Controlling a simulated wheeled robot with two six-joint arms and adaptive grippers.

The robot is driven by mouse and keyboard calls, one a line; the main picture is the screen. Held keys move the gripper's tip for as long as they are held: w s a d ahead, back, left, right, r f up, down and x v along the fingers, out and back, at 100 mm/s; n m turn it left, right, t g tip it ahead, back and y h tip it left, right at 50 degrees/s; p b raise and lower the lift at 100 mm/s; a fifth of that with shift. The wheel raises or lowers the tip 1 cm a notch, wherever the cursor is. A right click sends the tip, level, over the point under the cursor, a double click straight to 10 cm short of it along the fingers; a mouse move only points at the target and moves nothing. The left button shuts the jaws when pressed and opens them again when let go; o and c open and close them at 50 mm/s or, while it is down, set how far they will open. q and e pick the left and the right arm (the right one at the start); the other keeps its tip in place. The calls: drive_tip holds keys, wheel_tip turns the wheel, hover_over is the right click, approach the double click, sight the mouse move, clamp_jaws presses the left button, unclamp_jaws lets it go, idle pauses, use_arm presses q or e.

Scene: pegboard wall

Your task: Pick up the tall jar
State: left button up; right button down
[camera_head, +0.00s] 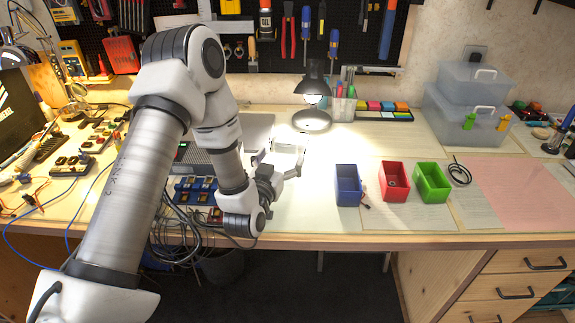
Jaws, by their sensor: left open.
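My left arm reaches in from the left over the workbench. Its gripper (280,158) is open and empty above the bench, left of the blue bin, with its fingers apart toward the back. I cannot clearly make out a tall jar. A clear container with pens (342,109) stands at the back beside the lamp, but I cannot tell whether it is a jar. My arm hides part of the bench. My right gripper is out of view.
A lit desk lamp (312,119) stands behind the gripper. Blue (348,190), red (394,188) and green (431,187) bins stand to the right. Clear storage boxes (466,118) are at the back right. Cables and electronics crowd the left. The pink mat (528,190) is mostly clear.

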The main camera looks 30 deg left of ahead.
sight(289, 141)
use_arm(q)
drive_tip(key=x, duration=0.5)
drive_tip(key=shift+w+a+p, duration=0.1)
drive_tip(key=shift+a+p, duration=0.15)
drive_tip(key=shift+p, duration=0.05)
clamp_jaws()
